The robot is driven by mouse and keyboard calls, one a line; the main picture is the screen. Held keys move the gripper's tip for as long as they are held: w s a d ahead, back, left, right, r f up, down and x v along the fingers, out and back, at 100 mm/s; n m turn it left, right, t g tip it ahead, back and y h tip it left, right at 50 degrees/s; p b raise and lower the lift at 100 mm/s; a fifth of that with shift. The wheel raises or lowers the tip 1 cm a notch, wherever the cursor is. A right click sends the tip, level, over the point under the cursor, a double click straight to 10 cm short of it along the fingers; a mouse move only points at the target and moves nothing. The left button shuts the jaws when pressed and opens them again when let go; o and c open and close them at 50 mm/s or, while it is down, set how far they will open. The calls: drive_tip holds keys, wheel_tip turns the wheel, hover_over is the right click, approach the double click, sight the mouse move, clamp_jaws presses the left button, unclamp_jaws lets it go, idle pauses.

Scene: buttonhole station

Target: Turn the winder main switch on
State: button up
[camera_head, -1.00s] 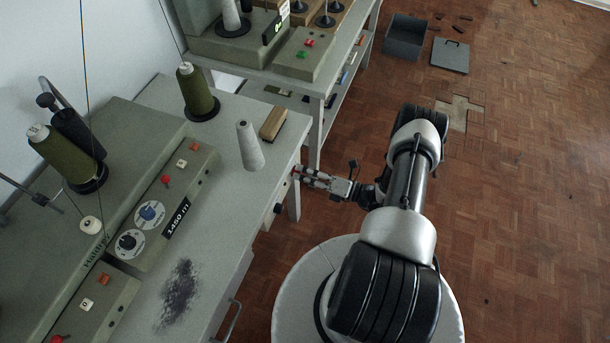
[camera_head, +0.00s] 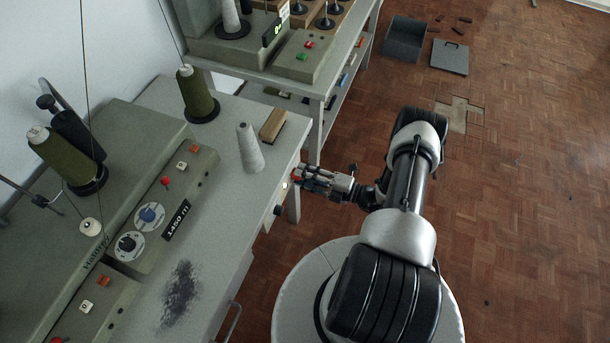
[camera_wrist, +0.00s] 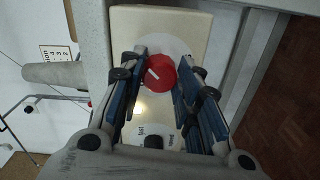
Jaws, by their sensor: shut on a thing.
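A red round switch (camera_wrist: 160,74) with a white pointer line sits on a pale round plate on a cream box, seen in the wrist view. The line is slanted. My gripper (camera_wrist: 155,82) is shut on the switch, its blue-lined fingers on either side of it. In the head view, my gripper (camera_head: 297,177) reaches the front edge of the grey table (camera_head: 226,160). A small light (camera_head: 285,185) glows beside the fingertips; a yellowish glow shows below the switch in the wrist view.
A white thread cone (camera_head: 249,148) and a wooden-backed block (camera_head: 273,125) stand on the table near the gripper. A black knob (camera_wrist: 154,142) on a white dial lies below the switch. The winder (camera_head: 110,200) is at left. Floor at right is mostly clear.

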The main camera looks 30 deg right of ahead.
idle(0.5)
drive_tip(key=o, duration=1.1)
drive_tip(key=shift+c, duration=0.2)
drive_tip(key=shift+s, duration=0.1)
drive_tip(key=v, duration=1.1)
drive_tip(key=shift+s+d, duration=0.25)
drive_tip(key=shift+s, duration=0.1)
